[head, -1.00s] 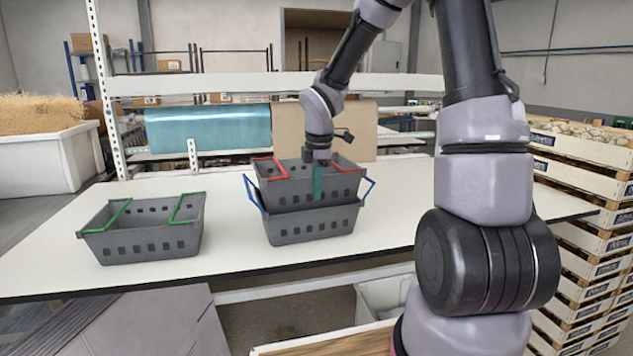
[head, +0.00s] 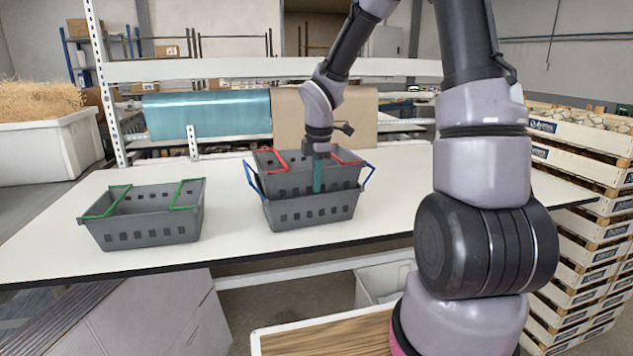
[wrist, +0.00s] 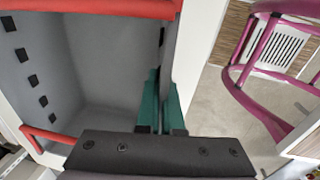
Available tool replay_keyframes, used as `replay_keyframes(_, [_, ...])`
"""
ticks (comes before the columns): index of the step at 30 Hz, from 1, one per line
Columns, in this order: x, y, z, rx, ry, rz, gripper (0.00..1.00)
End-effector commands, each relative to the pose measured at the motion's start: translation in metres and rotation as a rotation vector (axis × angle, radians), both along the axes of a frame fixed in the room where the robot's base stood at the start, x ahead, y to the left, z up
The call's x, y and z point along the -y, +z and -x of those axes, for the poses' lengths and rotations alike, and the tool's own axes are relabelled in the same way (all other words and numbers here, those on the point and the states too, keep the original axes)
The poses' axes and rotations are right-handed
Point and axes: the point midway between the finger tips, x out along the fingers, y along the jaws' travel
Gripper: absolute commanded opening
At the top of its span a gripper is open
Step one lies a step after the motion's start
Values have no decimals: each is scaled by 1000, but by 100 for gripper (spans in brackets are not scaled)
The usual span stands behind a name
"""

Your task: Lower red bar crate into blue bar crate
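The red bar crate (head: 290,175) is grey with red bars. It sits partly inside the blue bar crate (head: 310,211), its lower part hidden behind that crate's front wall. Its upper wall stands above the blue crate's rim, and the blue bars are swung out to the sides. My gripper (head: 319,174) points down at the red bar crate's front wall, with one green finger outside it. In the wrist view, the green fingers (wrist: 162,105) straddle the red bar crate's wall closely. Whether the red bar crate rests on the blue one's floor is hidden.
A grey crate with green bars (head: 150,222) stands at the left on the white table (head: 225,215), apart from the stack. Stacked wooden crates (head: 590,215) stand at the right. A white rail (head: 240,69) and blue and brown rolls lie behind the table.

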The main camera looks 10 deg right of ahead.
Motion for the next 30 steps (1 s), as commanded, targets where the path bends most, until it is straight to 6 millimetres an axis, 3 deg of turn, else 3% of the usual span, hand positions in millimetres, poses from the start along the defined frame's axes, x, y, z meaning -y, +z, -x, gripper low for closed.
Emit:
replay_keyframes(23, [0,-8,0,0,0,0,0])
replay_keyframes(26, [0,-9,0,-1,0,0,38])
replay_keyframes(30, [0,-9,1,-3,0,0,39])
